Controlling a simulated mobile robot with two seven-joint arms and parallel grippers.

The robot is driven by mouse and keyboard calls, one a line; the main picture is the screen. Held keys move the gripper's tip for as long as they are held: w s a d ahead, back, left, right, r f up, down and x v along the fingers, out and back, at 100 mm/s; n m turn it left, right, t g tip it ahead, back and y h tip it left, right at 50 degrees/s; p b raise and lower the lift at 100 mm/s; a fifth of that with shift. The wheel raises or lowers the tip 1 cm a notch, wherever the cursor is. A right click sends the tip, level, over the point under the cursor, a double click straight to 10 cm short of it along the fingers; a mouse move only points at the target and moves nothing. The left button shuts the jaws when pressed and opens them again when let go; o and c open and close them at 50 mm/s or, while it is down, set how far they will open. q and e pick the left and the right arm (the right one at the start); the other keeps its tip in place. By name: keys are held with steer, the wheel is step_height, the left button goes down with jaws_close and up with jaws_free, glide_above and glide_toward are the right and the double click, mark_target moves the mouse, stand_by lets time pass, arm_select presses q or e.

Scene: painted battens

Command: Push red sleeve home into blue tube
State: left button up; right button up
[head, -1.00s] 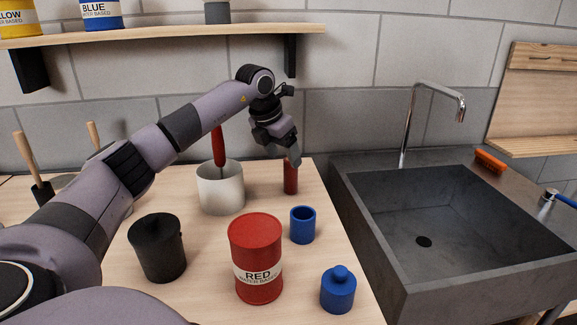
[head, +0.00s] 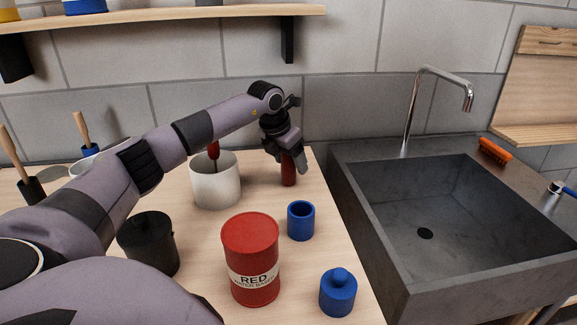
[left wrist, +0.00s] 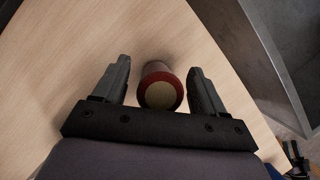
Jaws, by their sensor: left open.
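The red sleeve (head: 288,172) stands upright on the wooden counter, near its back right corner. In the left wrist view the red sleeve (left wrist: 160,88) shows its round end between the fingers. My left gripper (head: 291,160) is open, its fingers on either side of the sleeve, with gaps showing in the wrist view (left wrist: 160,80). The blue tube (head: 301,221) stands upright on the counter, in front of the sleeve, with its open mouth up. My right gripper is not in view.
A white pot (head: 215,182) stands left of the sleeve. A red paint can (head: 251,262), a black lidded pot (head: 150,245) and a blue knobbed piece (head: 338,293) stand nearer. The grey sink (head: 390,270) borders the counter's right edge.

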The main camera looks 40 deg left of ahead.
arm_select(q)
steer(key=c, duration=1.1)
steer(key=shift+o, duration=0.2)
